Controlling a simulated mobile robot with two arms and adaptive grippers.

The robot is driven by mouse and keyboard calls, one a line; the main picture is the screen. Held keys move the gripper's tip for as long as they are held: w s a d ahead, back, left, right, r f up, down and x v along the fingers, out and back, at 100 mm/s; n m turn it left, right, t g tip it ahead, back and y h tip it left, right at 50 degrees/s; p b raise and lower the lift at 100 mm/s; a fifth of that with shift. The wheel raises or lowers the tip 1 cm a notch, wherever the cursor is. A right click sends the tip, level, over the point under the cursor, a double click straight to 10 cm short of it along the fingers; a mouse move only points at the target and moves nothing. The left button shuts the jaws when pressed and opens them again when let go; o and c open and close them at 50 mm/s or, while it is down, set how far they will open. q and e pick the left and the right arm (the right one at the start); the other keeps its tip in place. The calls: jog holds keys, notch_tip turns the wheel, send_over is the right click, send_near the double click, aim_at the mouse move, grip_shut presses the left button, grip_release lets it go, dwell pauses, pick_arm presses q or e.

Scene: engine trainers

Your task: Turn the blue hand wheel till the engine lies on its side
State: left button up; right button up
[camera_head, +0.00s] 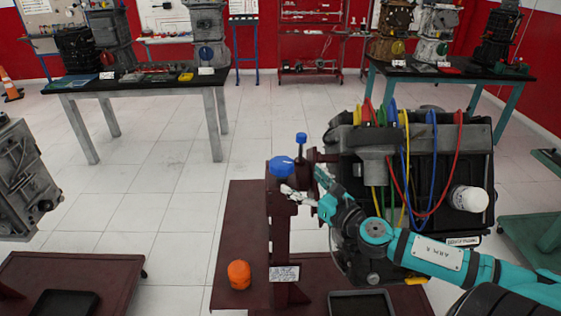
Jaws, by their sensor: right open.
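The engine (462,165) is a dark block with red, green, blue and yellow cables and a white cylinder on its side. It looks upright on a dark red stand (284,240). A blue hand wheel (281,166) sits at the top left of the stand's post. A smaller blue knob (301,138) stands on a thin rod just behind it. My right gripper (291,194) is open at the post, just below the blue wheel; whether it touches anything cannot be told. My teal right arm crosses in front of the engine and hides part of it. My left gripper is not in view.
Another engine (25,180) is at the left edge. Tables with engines (140,85) stand behind. The tiled floor (165,190) between is clear.

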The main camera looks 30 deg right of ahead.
aim_at(281, 163)
jog(key=w, duration=0.2)
jog(key=w+p, duration=0.1)
jog(key=w, duration=0.2)
jog(key=w+p, duration=0.1)
jog(key=w, duration=0.2)
jog(key=shift+w+a+r, duration=0.15)
jog(key=shift+w+a, duration=0.05)
jog(key=shift+a, duration=0.05)
jog(key=shift+w+a, duration=0.1)
jog(key=shift+w, duration=0.6)
jog(key=c, duration=1.2)
